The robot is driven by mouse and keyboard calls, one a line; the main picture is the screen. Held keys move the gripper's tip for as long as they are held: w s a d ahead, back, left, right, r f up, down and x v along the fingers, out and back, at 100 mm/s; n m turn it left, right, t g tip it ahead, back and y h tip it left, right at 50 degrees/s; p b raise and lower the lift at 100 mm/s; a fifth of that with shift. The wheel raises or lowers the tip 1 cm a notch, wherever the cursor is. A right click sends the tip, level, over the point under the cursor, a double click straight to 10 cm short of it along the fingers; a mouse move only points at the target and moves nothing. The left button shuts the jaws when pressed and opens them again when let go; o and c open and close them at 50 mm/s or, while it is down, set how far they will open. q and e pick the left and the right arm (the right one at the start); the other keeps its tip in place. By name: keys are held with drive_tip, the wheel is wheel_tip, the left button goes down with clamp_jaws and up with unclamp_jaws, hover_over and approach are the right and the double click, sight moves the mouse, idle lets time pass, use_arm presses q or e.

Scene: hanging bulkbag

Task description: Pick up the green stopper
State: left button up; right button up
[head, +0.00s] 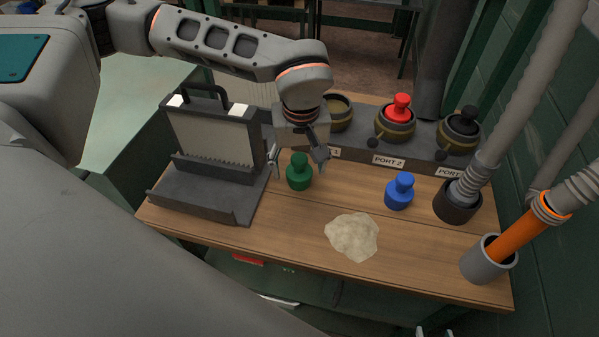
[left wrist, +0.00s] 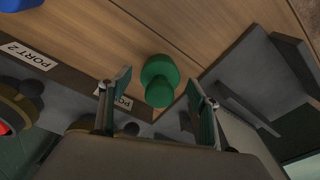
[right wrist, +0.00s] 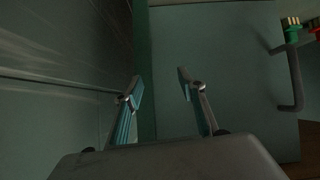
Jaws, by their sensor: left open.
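The green stopper (head: 299,172) stands upright on the wooden table, between the dark grey stand and the row of ports. My left gripper (head: 297,166) is above and around it in the head view, with its fingers spread. In the left wrist view the green stopper (left wrist: 159,80) lies ahead between the two open fingers (left wrist: 157,90), with clear gaps on both sides. My right gripper (right wrist: 158,85) is open and empty in the right wrist view, facing a plain green surface away from the table top.
A blue stopper (head: 399,191) and a pale powder heap (head: 352,237) are on the table (head: 300,240). The dark stand (head: 205,190) is close left of my left gripper. A red stopper (head: 401,108) sits in port 2. Hoses and cups (head: 488,260) crowd the right side.

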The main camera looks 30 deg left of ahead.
use_arm(q)
drive_tip(key=shift+f, duration=0.5)
drive_tip(key=c, duration=1.2)
drive_tip(key=shift+c, duration=0.2)
drive_tip(key=shift+r, duration=0.2)
